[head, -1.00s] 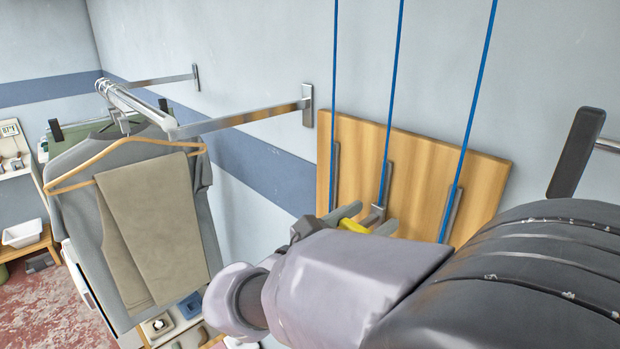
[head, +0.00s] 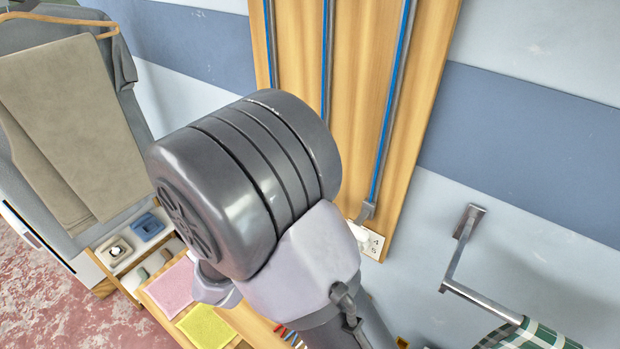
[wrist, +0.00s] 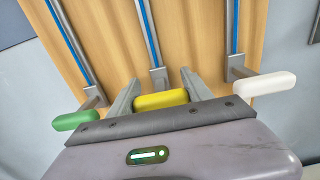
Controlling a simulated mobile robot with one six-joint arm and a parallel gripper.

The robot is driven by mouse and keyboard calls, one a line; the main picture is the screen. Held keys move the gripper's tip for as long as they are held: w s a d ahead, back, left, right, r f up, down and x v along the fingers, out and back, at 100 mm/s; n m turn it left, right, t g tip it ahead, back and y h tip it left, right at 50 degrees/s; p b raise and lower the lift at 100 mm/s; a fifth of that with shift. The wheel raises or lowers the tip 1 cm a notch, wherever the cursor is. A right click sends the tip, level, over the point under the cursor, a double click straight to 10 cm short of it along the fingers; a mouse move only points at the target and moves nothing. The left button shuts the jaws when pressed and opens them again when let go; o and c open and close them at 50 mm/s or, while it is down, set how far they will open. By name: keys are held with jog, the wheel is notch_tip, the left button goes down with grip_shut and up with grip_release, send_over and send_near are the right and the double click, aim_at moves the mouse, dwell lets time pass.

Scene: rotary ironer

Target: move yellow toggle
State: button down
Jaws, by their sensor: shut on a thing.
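The yellow toggle (wrist: 161,100) is a rounded bar on the middle metal track of a wooden board. My gripper (wrist: 160,92) is shut on it, one finger on each side, in the wrist view. A green toggle (wrist: 76,120) is to the left and a white toggle (wrist: 262,85) to the right, both outside the fingers. In the head view my arm hides the yellow and green toggles and my fingers. The white toggle (head: 357,231) shows there at the lower end of the right track.
The wooden board (head: 425,60) hangs on the wall, with a small number plate (head: 374,244) low down. A metal rail (head: 480,303) with a checked cloth is at lower right. Trousers (head: 70,110) hang at left. Pink and yellow cloths (head: 208,327) lie below my arm.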

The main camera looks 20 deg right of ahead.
jog(key=shift+s+f, duration=0.1)
jog(key=shift+f, duration=0.4)
jog(key=shift+c, duration=2.2)
grip_release()
jog(key=shift+a+r, duration=0.1)
jog(key=shift+a, duration=0.15)
jog(key=p+v, duration=0.3)
jog(key=v, duration=1.4)
jog(key=shift+d, duration=0.1)
